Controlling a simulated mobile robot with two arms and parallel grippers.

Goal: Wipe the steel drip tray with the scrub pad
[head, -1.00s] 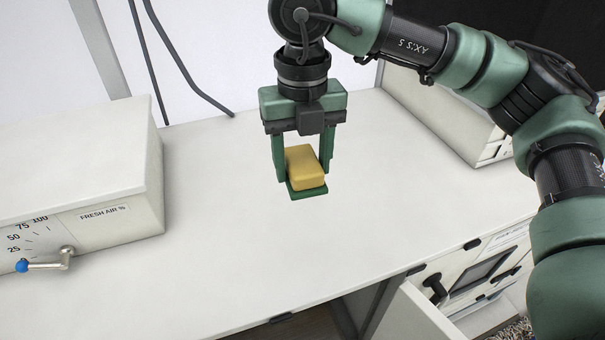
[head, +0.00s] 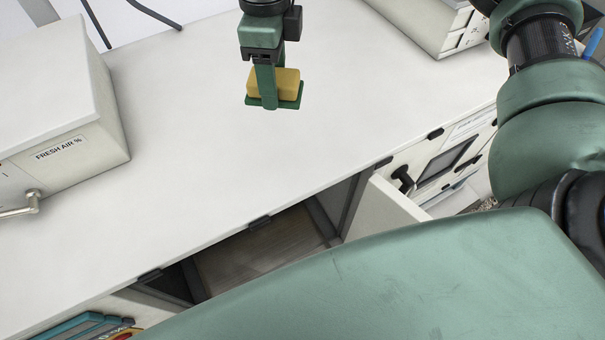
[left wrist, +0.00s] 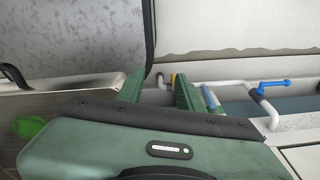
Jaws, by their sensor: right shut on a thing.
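The scrub pad (head: 287,84), a yellow block with a green underside, is in the jaws of my right gripper (head: 268,92) in the head view. The gripper points down and is shut on the pad, above the white bench top. One finger covers part of the pad. My left gripper (left wrist: 158,88) shows only in the left wrist view, its two green fingers apart with no thing seen held between them. I cannot make out the steel drip tray in either view.
A white box labelled FRESH AIR (head: 60,115) stands on the bench (head: 190,190) at left; another pale unit (head: 430,25) stands at the back right. The middle of the bench is clear. A pale open panel (head: 385,212) juts out below the front edge. Blue-handled levers (left wrist: 268,88) show in the left wrist view.

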